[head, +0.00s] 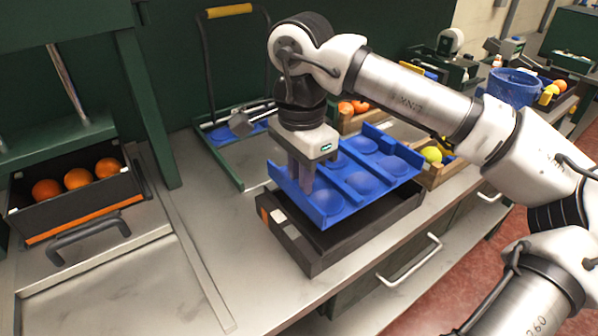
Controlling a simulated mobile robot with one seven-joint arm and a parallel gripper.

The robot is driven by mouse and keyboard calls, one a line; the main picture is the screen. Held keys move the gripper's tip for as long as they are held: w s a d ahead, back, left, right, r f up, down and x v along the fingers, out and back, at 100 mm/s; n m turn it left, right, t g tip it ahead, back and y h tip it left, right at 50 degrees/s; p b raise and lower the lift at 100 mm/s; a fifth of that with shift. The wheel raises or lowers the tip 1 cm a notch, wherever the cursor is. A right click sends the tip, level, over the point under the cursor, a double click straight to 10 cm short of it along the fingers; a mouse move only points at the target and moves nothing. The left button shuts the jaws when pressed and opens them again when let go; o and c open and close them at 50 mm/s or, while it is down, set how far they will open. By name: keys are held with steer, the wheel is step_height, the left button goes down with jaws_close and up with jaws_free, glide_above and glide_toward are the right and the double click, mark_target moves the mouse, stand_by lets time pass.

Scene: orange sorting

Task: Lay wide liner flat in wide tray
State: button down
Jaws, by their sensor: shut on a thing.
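The wide liner (366,184) is a blue sheet with several round cups. My gripper (305,185) is shut on its left end, with the fingers pointing down. The liner is tilted, with its near left edge low and its far right side higher. It is over the wide tray (318,258), a black open box on the metal counter. The liner hides much of the tray's inside. I cannot tell whether the liner touches the tray's rim.
A black drawer with oranges (77,179) stands at the left. Wooden crates with fruit (436,172) are behind and right of the tray. A green-framed stand (238,185) holds another blue piece behind. The counter (170,290) is bare at front left.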

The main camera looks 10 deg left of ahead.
steer(key=shift+f+b, duration=3.05)
steer(key=shift+f, duration=1.15)
steer(key=shift+f+b, duration=0.5)
steer(key=shift+f, duration=0.05)
steer(key=c, duration=0.9)
jaws_free()
steer(key=shift+c, duration=0.2)
steer(key=shift+r, duration=0.15)
steer(key=shift+r+p, duration=2.75)
steer(key=shift+r, duration=1.15)
